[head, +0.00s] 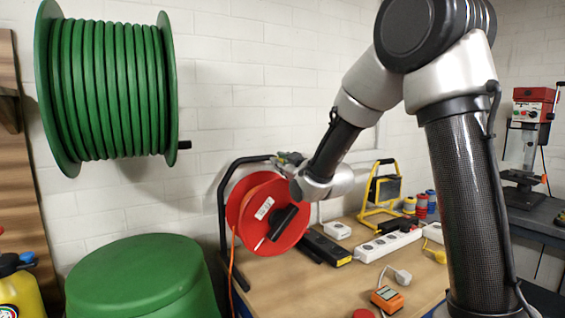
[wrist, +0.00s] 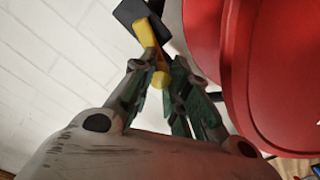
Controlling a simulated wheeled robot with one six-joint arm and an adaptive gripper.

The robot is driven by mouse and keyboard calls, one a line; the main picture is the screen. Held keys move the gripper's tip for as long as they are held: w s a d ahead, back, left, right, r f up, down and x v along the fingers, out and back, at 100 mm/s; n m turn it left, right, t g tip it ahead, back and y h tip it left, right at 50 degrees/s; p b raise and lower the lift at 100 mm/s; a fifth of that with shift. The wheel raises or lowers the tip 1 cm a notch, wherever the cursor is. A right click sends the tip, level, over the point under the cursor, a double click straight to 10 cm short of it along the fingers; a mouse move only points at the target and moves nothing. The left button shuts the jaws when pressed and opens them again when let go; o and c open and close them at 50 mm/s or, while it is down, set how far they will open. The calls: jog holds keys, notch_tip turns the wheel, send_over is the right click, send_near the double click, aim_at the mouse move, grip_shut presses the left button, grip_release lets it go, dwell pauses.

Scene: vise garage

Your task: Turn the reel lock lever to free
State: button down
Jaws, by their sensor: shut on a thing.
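The red cable reel (head: 246,204) hangs on a black tubular stand (head: 223,212) at the left end of the workbench. The reel also fills the right of the wrist view (wrist: 284,70). The lock lever (wrist: 146,35) is yellow and shows between my fingers in the wrist view, beside a black part of the stand (wrist: 140,15). My gripper (wrist: 157,70) is shut on the lever near its rounded end. In the head view my gripper (head: 288,159) is at the top of the reel and stand, and I cannot make out the lever there.
On the workbench (head: 310,284) are a black case (head: 326,248), a white power strip (head: 388,245), a yellow work lamp (head: 380,190) and an orange device (head: 387,297). A green hose reel (head: 110,90) hangs on the wall, above a green bin (head: 140,280).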

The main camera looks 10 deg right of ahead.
jog(key=shift+f, duration=0.1)
dwell(0.3)
jog(key=c, duration=1.3)
grip_release()
notch_tip(320, 180, up, 10)
